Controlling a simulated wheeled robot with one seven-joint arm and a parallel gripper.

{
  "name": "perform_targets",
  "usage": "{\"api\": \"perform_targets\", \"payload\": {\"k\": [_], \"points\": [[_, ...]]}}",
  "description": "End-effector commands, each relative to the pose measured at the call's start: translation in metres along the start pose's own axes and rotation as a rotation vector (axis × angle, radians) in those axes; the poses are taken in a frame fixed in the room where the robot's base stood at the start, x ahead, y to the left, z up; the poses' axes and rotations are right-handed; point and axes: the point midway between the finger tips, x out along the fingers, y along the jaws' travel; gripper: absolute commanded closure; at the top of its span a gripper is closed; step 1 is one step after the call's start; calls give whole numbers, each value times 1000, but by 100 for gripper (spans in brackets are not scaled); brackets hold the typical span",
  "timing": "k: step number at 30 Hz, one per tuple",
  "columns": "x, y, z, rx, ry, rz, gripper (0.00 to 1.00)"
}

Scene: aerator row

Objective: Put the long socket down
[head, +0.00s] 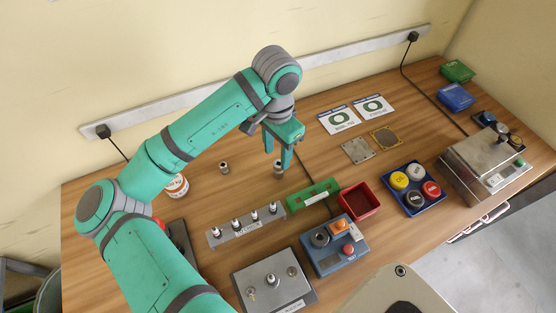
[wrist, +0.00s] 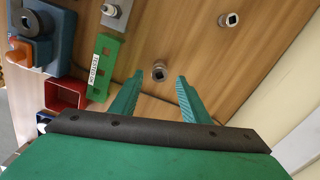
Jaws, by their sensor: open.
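A metal socket (head: 278,169), seemingly the long one, stands upright on the wooden table below my gripper (head: 277,156). In the wrist view this socket (wrist: 159,72) shows its square drive hole, between and just past the tips of my gripper (wrist: 160,79). My gripper is open, with a gap on both sides of the socket in that view. A second socket (head: 224,168) stands apart to the left; it also shows in the wrist view (wrist: 229,20).
A green labelled block (head: 314,194) and a red tray (head: 359,201) lie close, to the front right. A grey rail with several fittings (head: 245,226) is in front. A blue box with knobs (head: 335,246) is nearer. Bare wood surrounds both sockets.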

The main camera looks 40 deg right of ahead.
Motion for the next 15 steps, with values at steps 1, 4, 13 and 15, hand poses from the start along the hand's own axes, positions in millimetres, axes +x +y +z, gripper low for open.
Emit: {"api": "perform_targets", "payload": {"k": [1, 4, 13, 15], "points": [[-11, 0, -1, 1, 1, -2, 58], [-29, 1, -3, 4, 0, -2, 58], [-60, 1, -2, 4, -1, 0, 58], [-62, 1, -2, 4, -1, 0, 58]]}}
